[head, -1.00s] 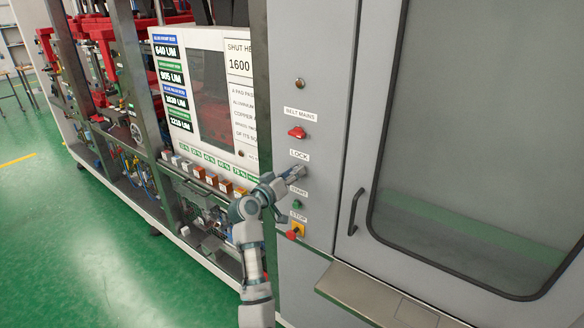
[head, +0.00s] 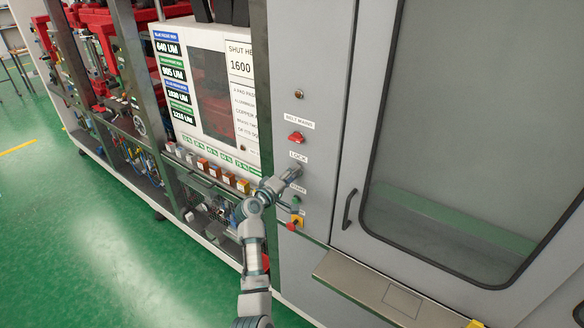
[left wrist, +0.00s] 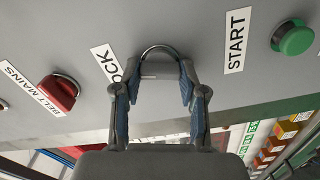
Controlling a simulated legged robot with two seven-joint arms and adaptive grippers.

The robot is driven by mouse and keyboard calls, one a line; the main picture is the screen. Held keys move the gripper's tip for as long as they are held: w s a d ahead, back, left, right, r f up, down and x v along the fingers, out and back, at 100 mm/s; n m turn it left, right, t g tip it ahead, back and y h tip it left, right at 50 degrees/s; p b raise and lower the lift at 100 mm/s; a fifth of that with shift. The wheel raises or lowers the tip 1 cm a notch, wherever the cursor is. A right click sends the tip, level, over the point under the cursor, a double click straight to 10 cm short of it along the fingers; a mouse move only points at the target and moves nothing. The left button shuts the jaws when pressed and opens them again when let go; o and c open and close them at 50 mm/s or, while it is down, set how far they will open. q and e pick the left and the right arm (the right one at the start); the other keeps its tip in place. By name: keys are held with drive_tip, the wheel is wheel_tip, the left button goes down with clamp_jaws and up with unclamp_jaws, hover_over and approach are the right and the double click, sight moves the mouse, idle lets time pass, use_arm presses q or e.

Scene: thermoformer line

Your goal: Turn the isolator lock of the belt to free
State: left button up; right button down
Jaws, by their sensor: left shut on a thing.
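The isolator lock (left wrist: 160,50) shows in the left wrist view as a rounded metal rim on the grey panel, beside the partly covered LOCK label (left wrist: 104,62). My left gripper (left wrist: 160,76) is shut on it, with one finger at each side. In the head view my left gripper (head: 291,174) is at the panel just below the LOCK label (head: 298,156) and hides the lock there. The lock's turned position cannot be read. My right gripper is in neither view.
The red BELT MAINS knob (head: 295,137) is above the lock. The green START button (head: 296,199) and red STOP button (head: 291,226) are below. A door handle (head: 347,208) is to the right, and a ledge (head: 385,285) juts out lower down.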

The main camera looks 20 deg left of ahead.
use_arm(q)
drive_tip(key=shift+n+p, duration=1.65)
drive_tip(key=shift+n, duration=0.15)
drive_tip(key=shift+f, duration=0.1)
drive_tip(key=o, duration=0.9)
drive_tip(key=shift+o, duration=1.2)
drive_tip(key=shift+w+f, duration=0.15)
drive_tip(key=shift+w, duration=0.1)
drive_tip(key=shift+s, duration=0.1)
drive_tip(key=v, duration=1.2)
